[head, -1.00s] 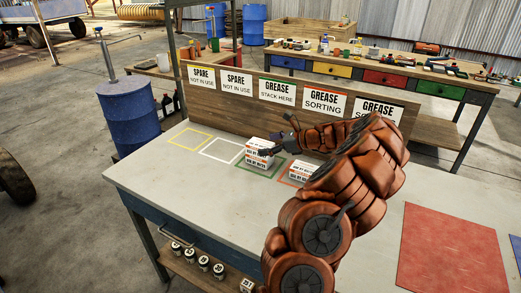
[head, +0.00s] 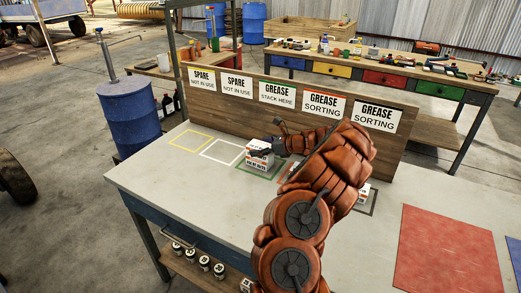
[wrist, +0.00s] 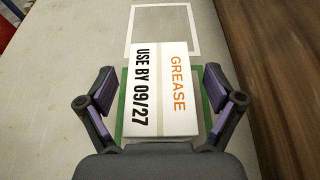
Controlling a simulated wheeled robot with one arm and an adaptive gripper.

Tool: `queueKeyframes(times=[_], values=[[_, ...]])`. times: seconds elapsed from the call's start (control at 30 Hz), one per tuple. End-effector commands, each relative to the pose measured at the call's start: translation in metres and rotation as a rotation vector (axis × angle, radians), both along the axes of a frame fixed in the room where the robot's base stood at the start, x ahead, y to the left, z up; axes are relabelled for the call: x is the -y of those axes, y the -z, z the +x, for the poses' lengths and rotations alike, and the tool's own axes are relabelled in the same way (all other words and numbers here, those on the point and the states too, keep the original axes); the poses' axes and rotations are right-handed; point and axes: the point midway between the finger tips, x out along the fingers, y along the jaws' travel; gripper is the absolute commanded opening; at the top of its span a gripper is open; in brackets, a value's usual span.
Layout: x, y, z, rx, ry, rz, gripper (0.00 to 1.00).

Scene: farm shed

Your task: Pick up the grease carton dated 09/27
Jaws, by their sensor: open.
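The white grease carton marked USE BY 09/27 (wrist: 157,65) lies label up between my fingers in the wrist view. It also shows in the head view (head: 260,158) in the green-outlined square (head: 245,169), below the GREASE STACK HERE sign. Whether it rests on another carton is unclear. My gripper (wrist: 160,92) is open, with one finger on each side of the carton and a visible gap at each side. In the head view my gripper (head: 267,147) is at the carton, partly hiding it.
Another carton (head: 363,193) stands in a dark-outlined square, partly behind my arm. My arm hides most of the red-outlined square. The white-outlined square (head: 222,152) and yellow-outlined square (head: 188,141) are empty. A wooden sign board (head: 225,107) runs along the bench's back.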

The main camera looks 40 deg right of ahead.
Motion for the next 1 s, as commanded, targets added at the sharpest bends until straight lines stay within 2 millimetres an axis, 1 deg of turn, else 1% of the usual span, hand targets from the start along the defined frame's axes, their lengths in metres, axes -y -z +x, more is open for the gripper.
queueKeyframes(times=[0.23,0.27,0.9,1.0], values=[[-0.0007,0.0007,0.0016,0.000,0.000,0.000,0.92],[-0.0007,0.0007,0.0015,0.000,0.000,0.000,0.90],[-0.0008,0.0013,0.0013,0.000,-0.001,0.001,0.24],[-0.0009,0.0015,0.0012,0.000,-0.001,0.001,0.24]])
